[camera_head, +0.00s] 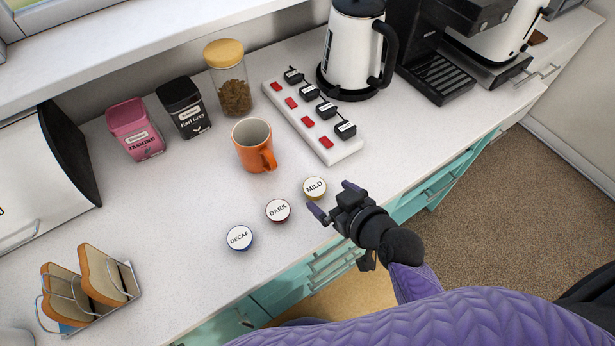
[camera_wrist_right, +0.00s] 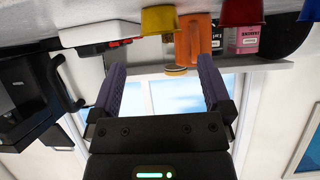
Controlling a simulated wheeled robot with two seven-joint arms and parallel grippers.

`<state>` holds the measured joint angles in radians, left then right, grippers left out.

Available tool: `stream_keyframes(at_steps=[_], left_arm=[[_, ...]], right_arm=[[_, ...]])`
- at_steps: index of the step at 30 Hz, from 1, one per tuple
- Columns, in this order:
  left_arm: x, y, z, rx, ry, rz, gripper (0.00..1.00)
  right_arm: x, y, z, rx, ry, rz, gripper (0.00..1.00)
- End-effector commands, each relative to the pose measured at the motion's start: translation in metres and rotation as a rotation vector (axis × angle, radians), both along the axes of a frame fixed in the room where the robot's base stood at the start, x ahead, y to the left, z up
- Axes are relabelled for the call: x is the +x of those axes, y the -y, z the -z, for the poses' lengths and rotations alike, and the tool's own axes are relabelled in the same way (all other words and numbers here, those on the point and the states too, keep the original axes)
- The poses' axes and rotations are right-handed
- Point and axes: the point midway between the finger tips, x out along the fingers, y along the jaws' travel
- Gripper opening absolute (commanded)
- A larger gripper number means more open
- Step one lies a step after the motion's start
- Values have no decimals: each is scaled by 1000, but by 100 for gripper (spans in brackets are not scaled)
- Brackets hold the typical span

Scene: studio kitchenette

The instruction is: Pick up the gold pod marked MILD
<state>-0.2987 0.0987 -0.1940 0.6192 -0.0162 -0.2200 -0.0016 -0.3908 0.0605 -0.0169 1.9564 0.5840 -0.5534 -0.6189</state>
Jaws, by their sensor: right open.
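The gold pod marked MILD (camera_head: 315,188) stands on the white counter, at the right end of a slanting row of three pods. The pod marked DARK (camera_head: 278,210) is beside it, and the blue-rimmed DECAF pod (camera_head: 239,237) is at the row's left end. My right gripper (camera_head: 333,200) is open and empty near the counter's front edge, with its purple fingers pointing towards the gold pod. In the right wrist view, which looks upside down, the gold pod (camera_wrist_right: 158,20) is beyond the open fingers (camera_wrist_right: 161,75), apart from them. My left gripper is not in view.
An orange mug (camera_head: 253,146) stands behind the pods. A power strip (camera_head: 315,121) with several plugs, a kettle (camera_head: 352,45), tins and a lidded jar (camera_head: 229,79) are farther back. A toast rack (camera_head: 92,290) is front left. The counter around the pods is clear.

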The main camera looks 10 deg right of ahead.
Motion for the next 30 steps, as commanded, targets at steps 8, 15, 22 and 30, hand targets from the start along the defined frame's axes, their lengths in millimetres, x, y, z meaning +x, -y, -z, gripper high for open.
stream_keyframes(at_steps=[8,15,22,30], left_arm=[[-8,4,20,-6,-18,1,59],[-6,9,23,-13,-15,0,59],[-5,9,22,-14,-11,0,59],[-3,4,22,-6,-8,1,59]], right_arm=[[38,-16,34,3,-2,1,100],[54,-21,40,-1,-3,1,100],[53,-21,39,-1,-3,1,75],[53,-20,39,-1,-3,1,17]])
